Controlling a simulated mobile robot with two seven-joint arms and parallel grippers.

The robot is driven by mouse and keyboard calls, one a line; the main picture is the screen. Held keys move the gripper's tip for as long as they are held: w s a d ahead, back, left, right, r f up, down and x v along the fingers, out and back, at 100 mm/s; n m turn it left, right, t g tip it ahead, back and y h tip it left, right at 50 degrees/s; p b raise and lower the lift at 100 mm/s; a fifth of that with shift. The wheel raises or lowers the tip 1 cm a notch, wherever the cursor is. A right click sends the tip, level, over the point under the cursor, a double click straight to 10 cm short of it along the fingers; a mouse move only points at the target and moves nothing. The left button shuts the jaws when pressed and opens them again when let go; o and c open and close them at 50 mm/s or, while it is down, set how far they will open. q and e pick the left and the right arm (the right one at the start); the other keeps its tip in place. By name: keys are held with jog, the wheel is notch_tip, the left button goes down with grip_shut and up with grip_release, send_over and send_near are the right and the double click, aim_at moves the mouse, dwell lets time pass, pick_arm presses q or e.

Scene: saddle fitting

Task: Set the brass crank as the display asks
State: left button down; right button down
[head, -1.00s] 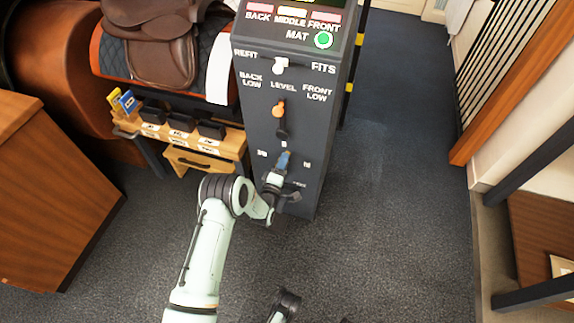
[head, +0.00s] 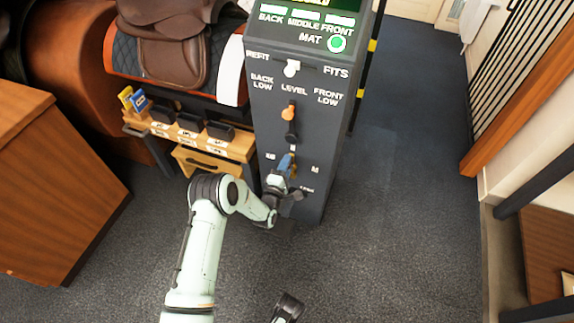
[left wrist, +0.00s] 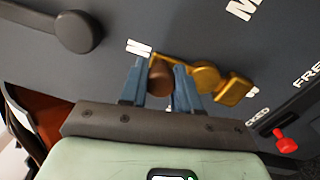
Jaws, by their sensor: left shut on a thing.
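The brass crank (left wrist: 205,78) is on the dark front panel of the console (head: 262,125), with a brown knob (left wrist: 160,78) at one end and a square brass end on the other side of its hub. My left gripper (head: 288,163) is at the lower part of this panel. In the left wrist view its two blue fingers (left wrist: 160,88) are shut around the brown knob. Letter marks surround the crank, partly hidden by the fingers. The display (head: 305,14) at the console's top is cut off; its back, middle and front lights are green.
A saddle (head: 165,45) and a wooden shelf (head: 240,147) stand left. Floor is clear right.

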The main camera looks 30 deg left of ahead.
pick_arm(q)
jog(key=c, duration=1.1)
grip_release()
jog(key=shift+d, duration=0.15)
jog(key=p+v, duration=0.3)
jog(key=v, duration=1)
jog(key=shift+s, duration=0.25)
pick_arm(e)
jog(key=shift+g+y, duration=0.3)
jog(key=r, duration=0.1)
jog(key=s+a+r, duration=0.2)
jog(key=shift+s+r, duration=0.1)
jog(key=shift+r, duration=0.25)
